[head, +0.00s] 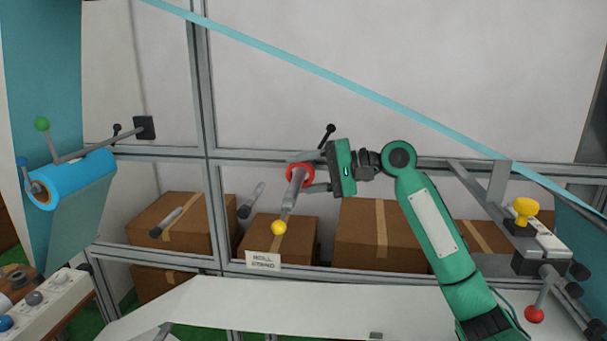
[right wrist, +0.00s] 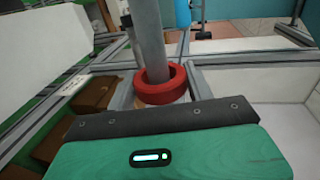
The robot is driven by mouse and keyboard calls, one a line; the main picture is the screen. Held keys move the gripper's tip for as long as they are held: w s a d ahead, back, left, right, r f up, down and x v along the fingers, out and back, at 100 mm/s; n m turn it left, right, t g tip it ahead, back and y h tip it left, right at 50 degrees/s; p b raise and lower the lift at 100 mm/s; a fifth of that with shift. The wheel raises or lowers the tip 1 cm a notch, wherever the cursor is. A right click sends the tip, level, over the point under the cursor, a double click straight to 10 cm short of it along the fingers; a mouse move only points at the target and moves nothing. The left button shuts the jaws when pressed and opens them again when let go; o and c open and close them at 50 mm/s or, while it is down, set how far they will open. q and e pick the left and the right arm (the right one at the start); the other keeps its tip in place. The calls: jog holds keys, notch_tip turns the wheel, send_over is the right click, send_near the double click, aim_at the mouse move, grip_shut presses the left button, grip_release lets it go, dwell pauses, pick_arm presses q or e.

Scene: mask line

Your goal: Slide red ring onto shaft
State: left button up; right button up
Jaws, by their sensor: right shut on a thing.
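The red ring (head: 300,173) is around the grey shaft (head: 296,190), near the shaft's far end in the head view. The shaft points toward me and down, and a yellow ball (head: 278,228) is at its near tip. My right gripper (head: 305,173) is shut on the red ring, with one finger above it and one below. In the right wrist view the ring (right wrist: 161,85) sits between the fingers, and the shaft (right wrist: 149,38) passes through it. My left gripper is not in view.
A blue roll (head: 72,180) hangs at the left. Other grey shafts (head: 251,200) stick out nearby. Brown boxes (head: 380,235) stand behind the metal frame (head: 205,120). A "roll stand" sign (head: 263,259) is below the shaft. A yellow knob (head: 525,210) is at the right.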

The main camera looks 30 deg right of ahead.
aim_at(293, 202)
jog(key=shift+w+d, duration=0.2)
jog(key=shift+w, duration=0.05)
jog(key=shift+f, duration=0.3)
dwell(0.4)
jog(key=o, duration=1.1)
jog(key=shift+c, duration=0.2)
jog(key=shift+r, duration=0.1)
jog(key=shift+s+a, duration=0.1)
jog(key=s+a+b, duration=0.1)
jog(key=s+a, duration=0.1)
jog(key=s, duration=0.1)
jog(key=s+a+b, duration=0.2)
jog(key=s+a, duration=0.1)
jog(key=s+a+b, duration=0.2)
jog(key=s, duration=0.2)
jog(key=shift+s+a, duration=0.1)
jog(key=shift+a, duration=0.25)
jog(key=s+a+b, duration=0.1)
jog(key=s+a, duration=0.8)
jog(key=s, duration=0.3)
jog(key=shift+s+r+b, duration=0.15)
jog(key=shift+b, duration=0.15)
